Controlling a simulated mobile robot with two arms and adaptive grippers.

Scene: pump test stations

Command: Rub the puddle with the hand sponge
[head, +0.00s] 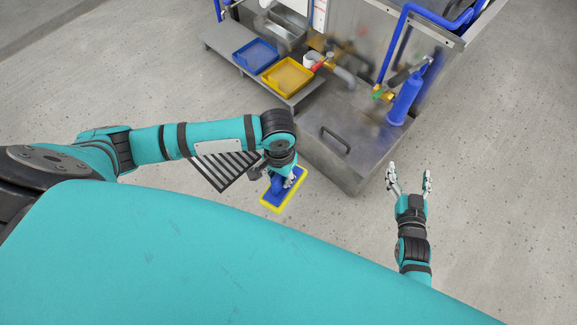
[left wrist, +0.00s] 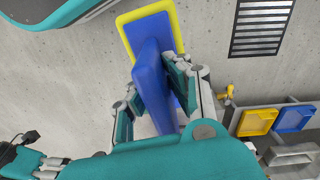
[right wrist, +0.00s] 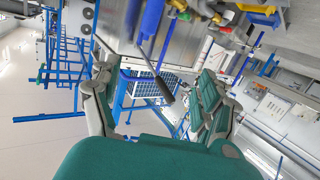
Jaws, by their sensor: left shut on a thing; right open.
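The hand sponge (head: 285,190) has a blue back and handle and a yellow edge. My left gripper (head: 289,182) is shut on its blue handle and holds it in front of the steel station. The sponge also shows large in the left wrist view (left wrist: 155,70), with the fingers on both sides of the handle. Whether the sponge touches the floor I cannot tell. My right gripper (head: 410,180) is open and empty, to the right of the steel cabinet. I cannot make out a puddle in any view.
A floor drain grate (head: 224,168) lies left of the sponge, partly behind my left arm. The steel cabinet (head: 345,140) with a black handle stands close behind the sponge. A blue tray (head: 256,54) and a yellow tray (head: 288,77) sit on the bench. Floor at the right is clear.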

